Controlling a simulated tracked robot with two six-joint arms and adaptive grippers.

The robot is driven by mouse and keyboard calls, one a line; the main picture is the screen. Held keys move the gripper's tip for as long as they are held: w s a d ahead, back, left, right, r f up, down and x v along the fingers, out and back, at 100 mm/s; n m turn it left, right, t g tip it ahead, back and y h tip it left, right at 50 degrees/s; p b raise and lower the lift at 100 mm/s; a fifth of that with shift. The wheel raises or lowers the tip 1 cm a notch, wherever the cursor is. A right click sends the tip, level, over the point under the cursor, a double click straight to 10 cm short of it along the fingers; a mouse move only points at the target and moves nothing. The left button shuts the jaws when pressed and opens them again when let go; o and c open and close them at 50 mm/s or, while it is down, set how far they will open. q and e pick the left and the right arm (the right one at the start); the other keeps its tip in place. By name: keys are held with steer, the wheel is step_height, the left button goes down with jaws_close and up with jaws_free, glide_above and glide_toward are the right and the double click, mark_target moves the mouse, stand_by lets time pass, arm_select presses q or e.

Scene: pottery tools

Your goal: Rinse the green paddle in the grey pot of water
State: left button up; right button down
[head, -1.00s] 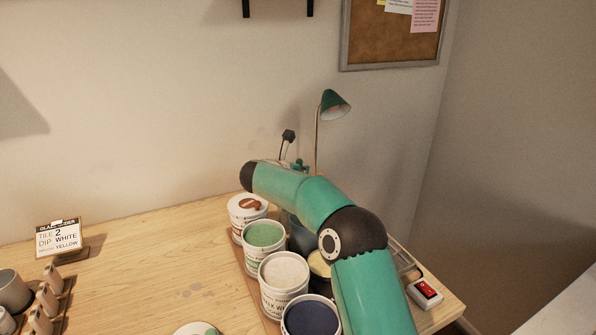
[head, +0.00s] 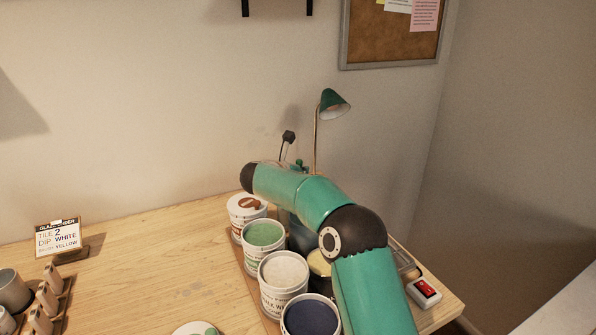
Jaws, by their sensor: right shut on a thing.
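My right arm reaches in from the lower right and bends left over the tubs. My right gripper (head: 299,166) is mostly hidden behind my forearm; only small dark and green parts show above it. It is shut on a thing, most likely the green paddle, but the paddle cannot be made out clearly. A grey pot (head: 14,291) stands at the left edge, partly cut off; its water cannot be seen. My right gripper is far to the right of this pot. My left gripper is not in view.
A tub of green glaze (head: 264,234), a white one (head: 284,270), a dark blue one (head: 310,317) and others stand below my right arm. A sign (head: 58,238), a green lamp (head: 334,103) and a red switch (head: 425,289) are around. The table's middle is clear.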

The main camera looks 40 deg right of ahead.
steer(key=c, duration=1.1)
jaws_free()
steer(key=shift+f, duration=0.1)
steer(key=shift+s+a+r, duration=0.1)
steer(key=shift+a+r, duration=0.2)
steer(key=shift+a, duration=0.2)
steer(key=v, duration=1)
steer(key=shift+s+a+r, duration=0.1)
steer(key=shift+s+a, duration=0.1)
steer(key=shift+a, duration=0.15)
